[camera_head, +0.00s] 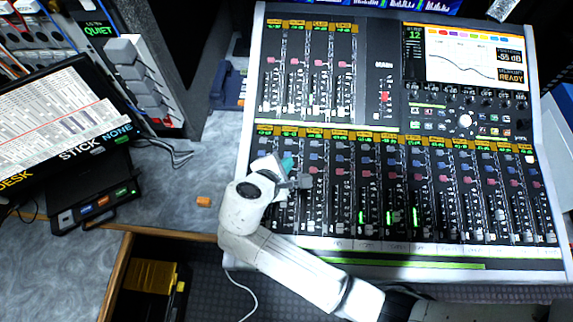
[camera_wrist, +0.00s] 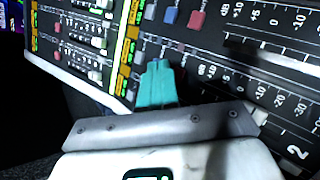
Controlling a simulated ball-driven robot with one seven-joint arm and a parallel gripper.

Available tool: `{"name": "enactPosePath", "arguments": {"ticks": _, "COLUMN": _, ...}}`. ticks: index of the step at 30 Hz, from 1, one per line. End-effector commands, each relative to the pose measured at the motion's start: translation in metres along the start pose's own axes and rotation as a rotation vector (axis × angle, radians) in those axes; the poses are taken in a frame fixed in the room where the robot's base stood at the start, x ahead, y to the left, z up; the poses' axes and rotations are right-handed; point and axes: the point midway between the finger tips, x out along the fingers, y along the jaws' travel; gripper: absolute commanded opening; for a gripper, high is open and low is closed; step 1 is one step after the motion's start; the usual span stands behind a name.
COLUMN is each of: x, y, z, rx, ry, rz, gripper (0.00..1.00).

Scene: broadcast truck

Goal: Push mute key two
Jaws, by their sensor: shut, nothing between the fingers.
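The mixing console (camera_head: 400,258) fills the right half of the head view. Its lower bank has strips with blue and pinkish-red keys above the faders. My gripper (camera_head: 288,163) is shut and empty, with teal fingertips over the upper left of that bank, around the second strip. In the wrist view the teal fingertips (camera_wrist: 158,80) are in front of the key area. A blue key (camera_wrist: 170,15) and a red key (camera_wrist: 197,20) show on the neighbouring strip. Key two is largely hidden; contact cannot be told.
A monitor (camera_head: 60,120) and a small button box (camera_head: 95,207) stand at the left. An orange block (camera_head: 204,201) lies on the grey desk. An open drawer holds a yellow case (camera_head: 150,277). Raised fader caps surround my gripper.

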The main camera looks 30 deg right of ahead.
Motion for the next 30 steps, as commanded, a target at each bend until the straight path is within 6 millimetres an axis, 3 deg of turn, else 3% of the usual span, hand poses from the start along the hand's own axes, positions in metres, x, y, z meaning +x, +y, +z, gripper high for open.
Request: {"name": "enactPosePath", "arguments": {"ticks": 30, "x": -0.042, "y": 0.03, "z": 0.031, "rx": -0.001, "ry": 0.0, "rz": 0.0, "gripper": 0.0}}
